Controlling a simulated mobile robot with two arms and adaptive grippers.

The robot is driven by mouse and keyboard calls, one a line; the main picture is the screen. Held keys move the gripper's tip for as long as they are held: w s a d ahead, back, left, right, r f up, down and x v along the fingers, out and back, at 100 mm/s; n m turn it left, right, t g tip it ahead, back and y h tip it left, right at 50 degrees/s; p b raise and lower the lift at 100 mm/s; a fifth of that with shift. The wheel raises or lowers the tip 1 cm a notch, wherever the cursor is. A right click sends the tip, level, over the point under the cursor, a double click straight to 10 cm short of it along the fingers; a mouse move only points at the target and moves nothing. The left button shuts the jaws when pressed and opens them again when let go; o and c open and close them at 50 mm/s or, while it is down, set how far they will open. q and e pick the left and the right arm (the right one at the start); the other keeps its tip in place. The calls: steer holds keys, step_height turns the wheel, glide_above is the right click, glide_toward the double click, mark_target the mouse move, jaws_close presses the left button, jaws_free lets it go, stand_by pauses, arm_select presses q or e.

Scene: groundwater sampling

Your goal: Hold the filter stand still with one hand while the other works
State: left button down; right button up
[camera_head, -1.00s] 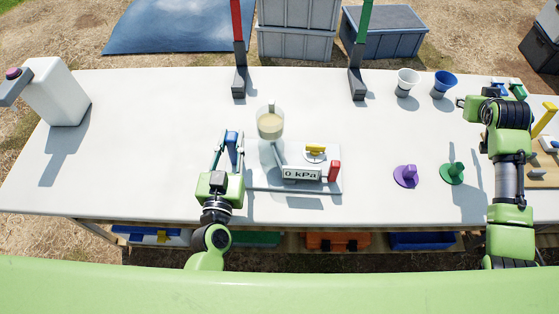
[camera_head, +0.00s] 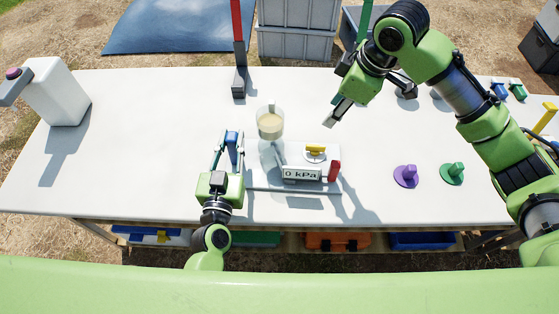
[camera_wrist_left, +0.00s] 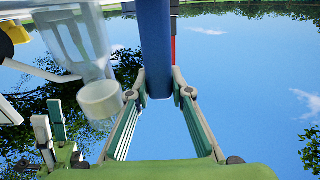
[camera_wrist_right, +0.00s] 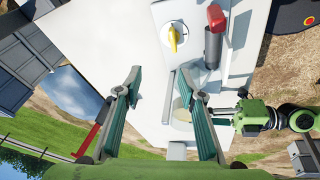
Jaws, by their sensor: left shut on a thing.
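The filter stand is a flat grey plate (camera_head: 262,183) on the white table, with a clear cup (camera_head: 270,122) of tan liquid, a gauge reading 0 kPa (camera_head: 302,174), a yellow valve (camera_head: 315,150) and a red-ended part (camera_head: 334,171). My left gripper (camera_head: 230,145) is shut on the blue handle (camera_head: 232,137) at the stand's left end; the handle also shows between the fingers in the left wrist view (camera_wrist_left: 156,45). My right gripper (camera_head: 334,118) is open and empty in the air, right of the cup. Its parted fingers (camera_wrist_right: 160,85) show in the right wrist view.
Purple (camera_head: 406,176) and green (camera_head: 453,173) knobbed pieces stand to the right. Red (camera_head: 237,25) and green (camera_head: 364,20) posts stand at the back edge. My right arm partly hides the cups behind it.

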mark_target(337, 164)
steer(key=s+n+g, duration=0.1)
steer(key=s, duration=0.1)
steer(key=s+n+h, duration=0.1)
steer(key=s, duration=0.2)
steer(key=s+d+n+g+h, duration=0.1)
steer(key=s, duration=0.2)
steer(key=shift+f+g, duration=0.3)
steer(key=shift+f, duration=0.05)
steer(key=shift+s+f, duration=0.15)
steer(key=shift+f, duration=4.85)
jaws_close()
